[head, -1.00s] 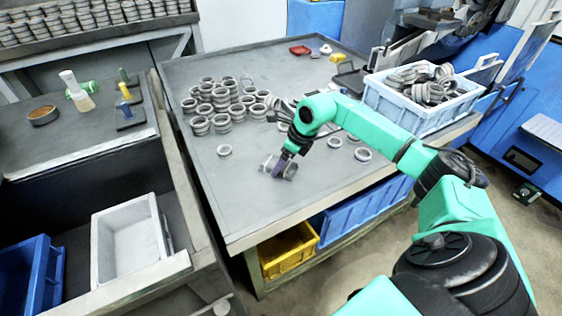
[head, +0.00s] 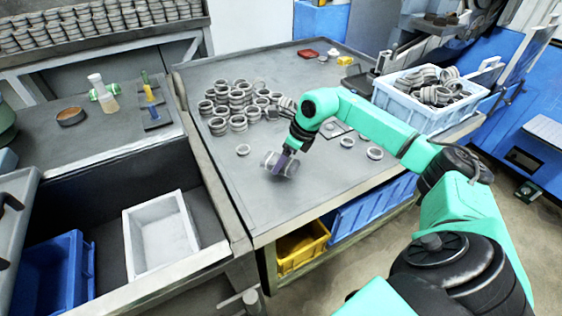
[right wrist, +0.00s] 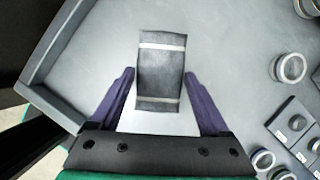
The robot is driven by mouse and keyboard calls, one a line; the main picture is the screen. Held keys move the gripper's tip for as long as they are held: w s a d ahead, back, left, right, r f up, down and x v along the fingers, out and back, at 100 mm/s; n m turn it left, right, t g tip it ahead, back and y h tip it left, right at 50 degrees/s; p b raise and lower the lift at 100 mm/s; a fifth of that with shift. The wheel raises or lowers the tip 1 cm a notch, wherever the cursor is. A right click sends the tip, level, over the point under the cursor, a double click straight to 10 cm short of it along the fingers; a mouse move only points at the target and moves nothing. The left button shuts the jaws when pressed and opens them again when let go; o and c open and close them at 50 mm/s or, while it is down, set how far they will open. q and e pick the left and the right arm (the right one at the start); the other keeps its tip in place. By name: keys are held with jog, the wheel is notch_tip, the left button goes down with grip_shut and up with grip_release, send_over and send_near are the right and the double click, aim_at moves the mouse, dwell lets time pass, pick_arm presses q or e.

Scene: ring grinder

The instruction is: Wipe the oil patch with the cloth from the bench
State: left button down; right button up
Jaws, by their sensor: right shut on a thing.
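In the right wrist view the cloth (right wrist: 162,82) stands between and just beyond the purple fingers. My right gripper (head: 284,162) is shut on it, pointing down; its fingers (right wrist: 160,85) also show in the right wrist view. I cannot tell whether the cloth touches the bench. I cannot make out an oil patch; the cloth and gripper hide part of the surface. My left gripper is not in view.
Several stacked metal rings (head: 238,105) stand behind the gripper, and a loose ring (head: 243,150) lies to its left. A pale blue crate of rings (head: 400,108) is at the back right. The bench front is clear.

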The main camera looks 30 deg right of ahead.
jog(key=shift+a+r+p, duration=0.1)
jog(key=shift+r+p, duration=1.2)
jog(key=shift+r, duration=0.95)
